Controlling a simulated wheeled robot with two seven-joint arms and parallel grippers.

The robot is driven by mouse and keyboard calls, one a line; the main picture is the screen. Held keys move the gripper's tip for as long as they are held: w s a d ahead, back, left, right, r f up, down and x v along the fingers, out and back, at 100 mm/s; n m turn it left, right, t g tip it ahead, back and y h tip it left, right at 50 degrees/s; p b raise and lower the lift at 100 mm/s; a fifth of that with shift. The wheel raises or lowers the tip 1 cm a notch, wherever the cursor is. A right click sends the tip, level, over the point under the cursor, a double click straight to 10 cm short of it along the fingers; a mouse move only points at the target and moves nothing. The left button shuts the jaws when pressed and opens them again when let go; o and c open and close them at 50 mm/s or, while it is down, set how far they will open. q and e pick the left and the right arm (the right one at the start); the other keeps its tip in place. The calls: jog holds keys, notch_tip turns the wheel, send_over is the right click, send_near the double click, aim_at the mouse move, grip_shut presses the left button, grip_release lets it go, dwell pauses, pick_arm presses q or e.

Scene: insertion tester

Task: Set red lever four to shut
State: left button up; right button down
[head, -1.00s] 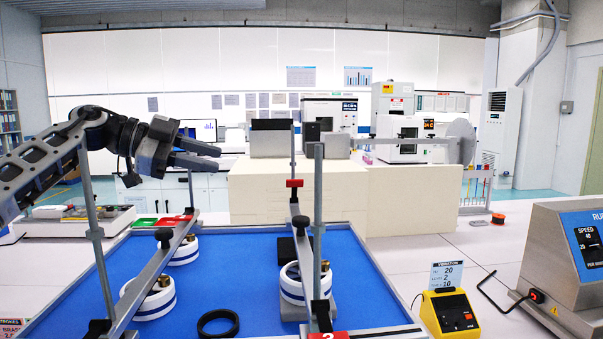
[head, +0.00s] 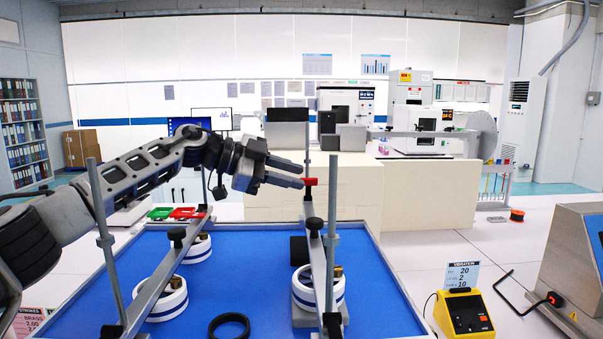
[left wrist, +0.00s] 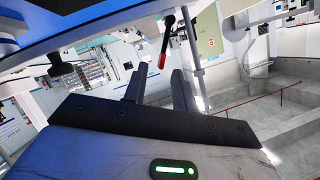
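A small red piece (head: 309,181) sits on a thin upright post above the right rail of the rig in the head view. In the left wrist view it shows as a red lever end (left wrist: 161,61) on a dark stem. My left gripper (head: 302,176) is level with it, its fingertips close to its left side. In the left wrist view the two fingers (left wrist: 160,88) are apart, with the red end beyond and between them. I cannot tell whether they touch it. No number is readable on the lever. My right gripper is not in view.
A blue-topped bench (head: 250,265) carries white ring-shaped holders (head: 160,300), a black ring (head: 229,325) and tall grey posts (head: 332,250) near my left arm. A yellow vibration box (head: 463,312) stands at the right. A cream block (head: 430,195) is behind.

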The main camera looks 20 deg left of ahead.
aim_at(308, 189)
pick_arm(q)
jog(key=shift+x, duration=1.35)
